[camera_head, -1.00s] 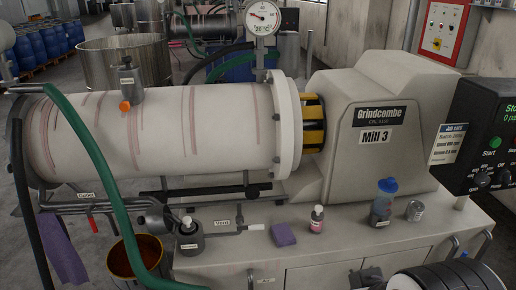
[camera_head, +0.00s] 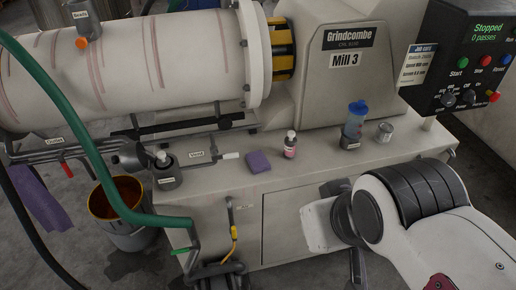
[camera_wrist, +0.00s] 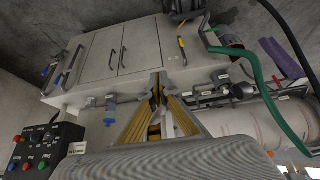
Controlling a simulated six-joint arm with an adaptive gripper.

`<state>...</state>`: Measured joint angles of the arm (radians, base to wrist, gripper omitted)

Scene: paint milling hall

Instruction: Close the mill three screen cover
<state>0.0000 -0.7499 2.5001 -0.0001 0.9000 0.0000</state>
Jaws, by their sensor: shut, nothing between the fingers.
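Mill 3 shows in the head view as a beige housing (camera_head: 318,105) with a pale horizontal drum (camera_head: 165,65) and a round flange (camera_head: 258,60). A yellow and black ring (camera_head: 282,50) sits between flange and housing. I cannot tell which part is the screen cover. In the wrist view, which looks upside down, my gripper (camera_wrist: 157,78) is shut and empty. Its two yellowish fingers meet at the tips in front of the machine base. The drum (camera_wrist: 255,125) lies to its right there. In the head view, my fingertips cannot be made out.
The control box (camera_head: 468,55) reads "Stopped, 0 passes". A green hose (camera_head: 85,145) crosses the left side above a bucket (camera_head: 115,210).

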